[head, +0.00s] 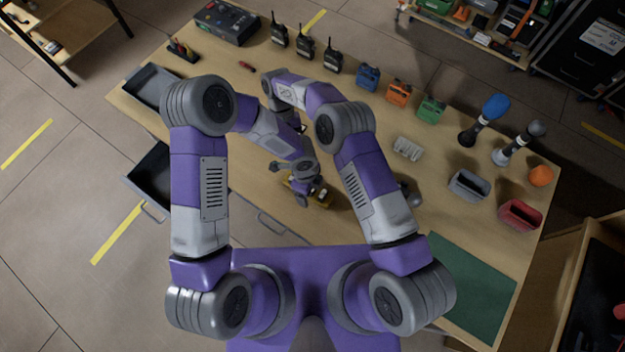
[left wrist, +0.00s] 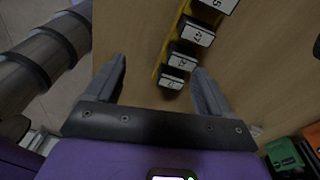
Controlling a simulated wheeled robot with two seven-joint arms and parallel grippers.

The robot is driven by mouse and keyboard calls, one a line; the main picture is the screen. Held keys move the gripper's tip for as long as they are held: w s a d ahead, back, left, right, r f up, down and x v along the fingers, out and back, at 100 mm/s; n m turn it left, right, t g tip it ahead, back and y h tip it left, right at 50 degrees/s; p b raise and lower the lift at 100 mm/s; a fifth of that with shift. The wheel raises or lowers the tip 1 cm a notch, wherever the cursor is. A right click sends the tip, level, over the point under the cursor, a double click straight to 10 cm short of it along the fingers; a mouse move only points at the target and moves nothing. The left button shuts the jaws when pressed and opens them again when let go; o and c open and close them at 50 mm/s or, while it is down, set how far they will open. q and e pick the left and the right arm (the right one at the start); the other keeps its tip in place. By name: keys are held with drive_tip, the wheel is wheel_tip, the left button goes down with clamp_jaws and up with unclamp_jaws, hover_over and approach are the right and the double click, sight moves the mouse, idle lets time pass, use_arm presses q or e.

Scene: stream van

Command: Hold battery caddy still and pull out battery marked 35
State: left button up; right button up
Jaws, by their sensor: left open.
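The yellow battery caddy (head: 321,202) lies on the table near its front edge, partly hidden under my arm in the head view. In the left wrist view the caddy (left wrist: 172,37) holds a row of dark batteries with white labels. The battery at the top edge (left wrist: 216,4) is cut off; a 5 shows on its label. The battery below it (left wrist: 198,33) seems to read 47; the lower labels are too small to read surely. My left gripper (left wrist: 158,66) is open, its fingers on either side of the caddy's near end. My right gripper is hidden behind the arms.
A white rack (head: 407,148), a grey bin (head: 468,185) and a red bin (head: 520,215) stand to the right. An open drawer (head: 160,180) juts out at the left front.

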use_arm(q)
drive_tip(key=shift+w+d+m+t+y, duration=0.15)
drive_tip(key=shift+w+d+m, duration=0.2)
drive_tip(key=shift+w, duration=0.2)
drive_tip(key=shift+w+d+m+t+y, duration=0.15)
drive_tip(key=shift+w+d+m, duration=0.05)
drive_tip(key=shift+w+m, duration=0.3)
drive_tip(key=shift+w+d+f, duration=0.1)
drive_tip(key=shift+w, duration=0.05)
drive_tip(key=shift+f, duration=3.6)
drive_tip(key=shift+c, duration=0.5)
